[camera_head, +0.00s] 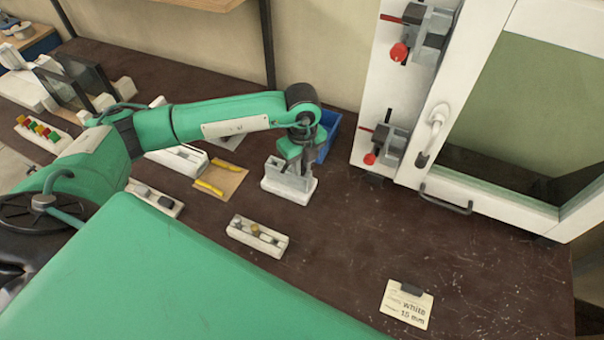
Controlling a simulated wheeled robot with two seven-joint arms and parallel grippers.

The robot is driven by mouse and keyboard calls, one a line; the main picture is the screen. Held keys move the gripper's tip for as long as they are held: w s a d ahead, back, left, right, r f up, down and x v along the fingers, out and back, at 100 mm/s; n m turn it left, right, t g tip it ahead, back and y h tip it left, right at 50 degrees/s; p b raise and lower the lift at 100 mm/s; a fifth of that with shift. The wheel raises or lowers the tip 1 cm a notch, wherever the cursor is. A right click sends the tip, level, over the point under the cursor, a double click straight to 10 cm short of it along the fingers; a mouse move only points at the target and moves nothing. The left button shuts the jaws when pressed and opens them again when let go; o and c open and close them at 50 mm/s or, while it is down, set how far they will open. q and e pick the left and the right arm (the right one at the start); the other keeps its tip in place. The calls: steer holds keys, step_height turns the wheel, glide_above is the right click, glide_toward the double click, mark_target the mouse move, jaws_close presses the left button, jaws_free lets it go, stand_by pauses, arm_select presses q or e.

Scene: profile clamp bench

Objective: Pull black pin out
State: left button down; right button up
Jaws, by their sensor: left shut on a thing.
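My left gripper (293,170) points down at a pale grey-and-white block (301,195) standing on the dark bench. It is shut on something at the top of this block. The held thing is hidden by the fingers and too small to make out. I cannot pick out a black pin there for certain, nor tell whether it sits in the block. My right gripper is not in view.
A blue bin (329,136) stands close behind the gripper. A white framed window (408,174) with red-knobbed clamps (398,52) rises at the right. A white block with small parts (258,237) and a label card (407,305) lie in front. The bench front right is mostly clear.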

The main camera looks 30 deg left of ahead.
arm_select(q)
steer(key=shift+r, duration=0.3)
steer(key=shift+r+p, duration=0.35)
steer(key=shift+r, duration=0.15)
steer(key=shift+r+p, duration=0.65)
steer(key=shift+r, duration=0.45)
step_height(320, 180, up, 6)
steer(key=p, duration=0.3)
steer(key=shift+f, duration=0.2)
